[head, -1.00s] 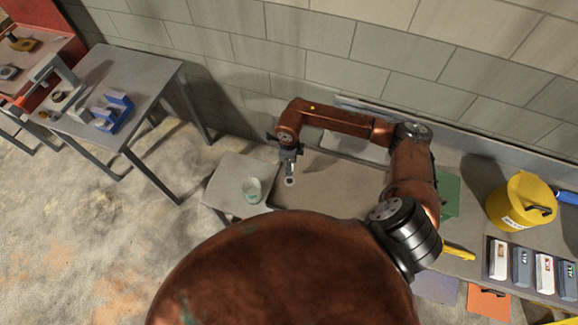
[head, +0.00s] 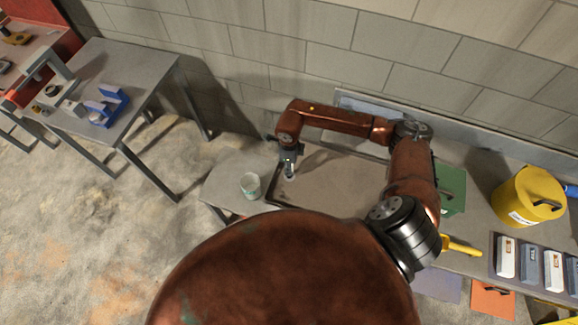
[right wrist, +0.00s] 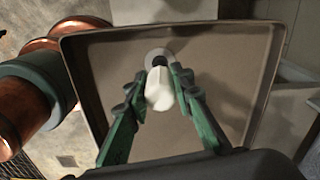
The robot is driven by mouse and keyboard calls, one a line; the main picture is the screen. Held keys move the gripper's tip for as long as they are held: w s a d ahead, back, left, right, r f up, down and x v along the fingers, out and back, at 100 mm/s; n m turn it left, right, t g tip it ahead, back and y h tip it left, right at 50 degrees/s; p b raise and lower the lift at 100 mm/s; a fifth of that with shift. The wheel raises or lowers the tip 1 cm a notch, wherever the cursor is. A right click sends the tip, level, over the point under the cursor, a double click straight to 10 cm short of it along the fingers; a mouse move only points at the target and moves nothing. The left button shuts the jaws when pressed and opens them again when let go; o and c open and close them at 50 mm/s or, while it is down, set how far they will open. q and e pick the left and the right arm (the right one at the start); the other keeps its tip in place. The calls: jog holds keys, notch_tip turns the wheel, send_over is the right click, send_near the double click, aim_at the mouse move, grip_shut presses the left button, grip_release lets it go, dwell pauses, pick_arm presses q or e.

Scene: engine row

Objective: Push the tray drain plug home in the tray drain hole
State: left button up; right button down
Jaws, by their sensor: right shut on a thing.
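My right gripper (head: 289,171) is over the left end of the shallow, dark-rimmed tray (head: 335,157). In the right wrist view its green fingers (right wrist: 160,88) are shut on the white tray drain plug (right wrist: 159,96). The tray drain hole (right wrist: 158,56) shows as a pale ring with a dark centre, just beyond the plug in that view. The plug partly covers the near side of the ring. I cannot tell whether the plug touches the hole or is still above it. My left gripper is not in view.
A white cup (head: 250,185) stands on the bench just left of the tray. A green box (head: 452,190) and a yellow bucket (head: 527,195) stand to the right. The tray floor is otherwise bare. A wall runs behind the bench.

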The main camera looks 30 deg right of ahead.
jog(key=shift+b, duration=0.65)
dwell(1.5)
jog(key=shift+f+b, duration=1.7)
jog(key=shift+f, duration=0.4)
jog(key=c, duration=1.6)
grip_release()
notch_tip(320, 180, up, 12)
jog(key=shift+r, duration=0.1)
